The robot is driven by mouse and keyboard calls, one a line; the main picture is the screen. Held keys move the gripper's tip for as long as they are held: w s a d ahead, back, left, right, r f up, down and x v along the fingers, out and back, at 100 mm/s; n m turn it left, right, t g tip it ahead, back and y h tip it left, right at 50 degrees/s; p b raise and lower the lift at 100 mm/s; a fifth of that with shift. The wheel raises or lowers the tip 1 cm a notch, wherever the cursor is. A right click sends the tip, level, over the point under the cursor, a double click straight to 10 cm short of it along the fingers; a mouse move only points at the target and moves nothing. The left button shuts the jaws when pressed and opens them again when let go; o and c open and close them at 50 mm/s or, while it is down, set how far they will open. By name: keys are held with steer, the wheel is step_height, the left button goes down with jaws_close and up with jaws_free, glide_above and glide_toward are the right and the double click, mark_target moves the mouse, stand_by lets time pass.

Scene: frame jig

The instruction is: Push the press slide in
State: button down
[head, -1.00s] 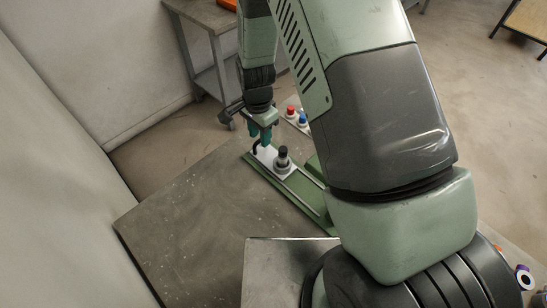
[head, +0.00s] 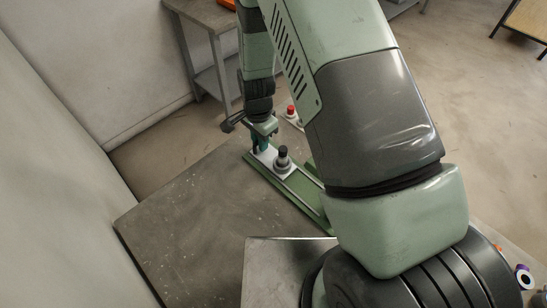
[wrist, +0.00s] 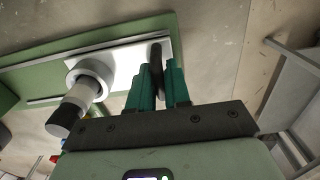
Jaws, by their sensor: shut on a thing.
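The press slide is a white plate (wrist: 128,55) lying in a long green rail base (wrist: 42,78); the base also shows in the head view (head: 309,197). A dark upright handle (wrist: 156,55) stands at one end of the plate. My gripper (wrist: 160,84) has its teal fingers on either side of this handle and is shut on it. In the head view my gripper (head: 262,143) is at the far end of the base, and its fingers partly hide the plate. A white collar with a black-topped post (head: 283,158) stands beside it, apart from the fingers.
The grey table (head: 195,220) is clear to the left of the base. A red button (head: 291,110) sits behind the base, partly hidden by my arm. A grey shelf table (head: 205,50) stands beyond. My arm covers the right of the base.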

mark_target(288, 166)
steer(key=shift+s+d, duration=3.45)
steer(key=shift+d, duration=0.05)
steer(key=shift+s+d, duration=0.35)
steer(key=shift+s, duration=0.05)
steer(key=c, duration=1.2)
jaws_free()
steer(key=shift+o, duration=0.2)
steer(key=shift+r, duration=3.5)
